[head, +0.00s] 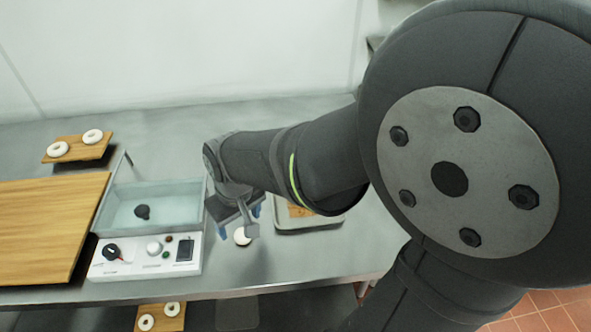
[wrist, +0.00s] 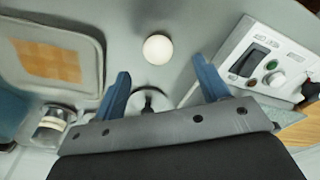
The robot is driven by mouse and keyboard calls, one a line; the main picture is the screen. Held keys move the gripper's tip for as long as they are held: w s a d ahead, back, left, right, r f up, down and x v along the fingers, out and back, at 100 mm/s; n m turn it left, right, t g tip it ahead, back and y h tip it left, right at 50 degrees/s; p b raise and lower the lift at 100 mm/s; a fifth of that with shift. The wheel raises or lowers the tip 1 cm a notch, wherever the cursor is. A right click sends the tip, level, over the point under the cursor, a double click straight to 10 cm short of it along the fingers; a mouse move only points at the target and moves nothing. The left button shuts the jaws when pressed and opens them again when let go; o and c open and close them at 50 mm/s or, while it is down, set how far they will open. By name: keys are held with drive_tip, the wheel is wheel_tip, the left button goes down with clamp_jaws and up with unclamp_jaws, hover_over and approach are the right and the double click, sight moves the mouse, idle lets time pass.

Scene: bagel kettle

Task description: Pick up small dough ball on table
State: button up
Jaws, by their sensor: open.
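The small dough ball (wrist: 157,48) is pale and round and sits on the grey table. In the wrist view it lies just beyond the fingertips, between their lines, with clear space around it. In the head view a white round shape (head: 243,237), which looks like the same ball, shows just below my gripper (head: 236,217). My gripper also shows in the wrist view (wrist: 161,70), with its two blue fingers spread apart and nothing between the tips. The arm hides part of the table in the head view.
A kettle basin (head: 155,203) with a control panel (head: 146,256) stands left of my gripper. A pale tray (head: 318,224) with a tan sheet lies to the right. A white disc with a dark middle (wrist: 148,100) shows behind the fingers. Bagels lie on a small board (head: 79,151).

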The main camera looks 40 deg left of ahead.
sight(242, 231)
drive_tip(key=f, duration=0.5)
drive_tip(key=shift+w+a, duration=0.1)
drive_tip(key=shift+a, duration=0.1)
drive_tip(key=shift+r, duration=0.1)
drive_tip(key=c, duration=1.1)
